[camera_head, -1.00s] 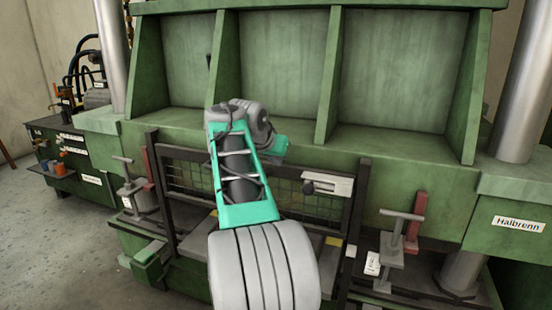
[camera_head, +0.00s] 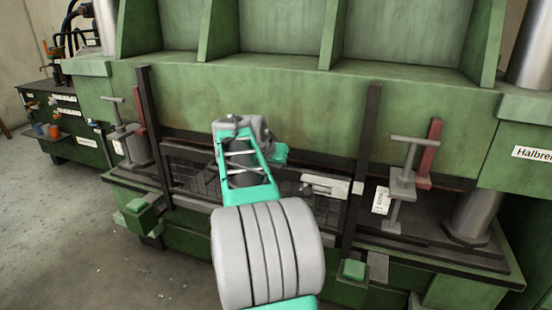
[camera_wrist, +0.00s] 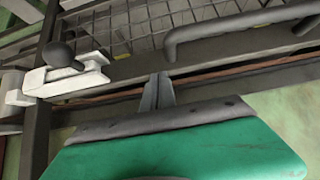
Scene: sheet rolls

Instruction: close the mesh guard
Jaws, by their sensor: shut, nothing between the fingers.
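The mesh guard (camera_head: 318,208), a dark framed panel of wire mesh, sits low between two dark upright rails (camera_head: 366,150) on the front of the green press. Its frame, bar handle (camera_wrist: 240,28) and mesh (camera_wrist: 150,28) show in the wrist view. A pale latch with a dark knob (camera_head: 328,184) is at the guard's right; the wrist view shows it at left (camera_wrist: 62,75). My gripper (camera_wrist: 160,78) is shut and empty, its tips at the frame bar beside the handle; contact is unclear. In the head view my arm hides the fingers and part of the guard.
A clamp with a T-handle (camera_head: 407,170) and a red bar (camera_head: 430,155) stand right of the guard. Another clamp (camera_head: 122,130) stands at left. Green blocks jut out at lower left (camera_head: 140,218) and lower right (camera_head: 354,270). Open floor (camera_head: 60,220) lies at left.

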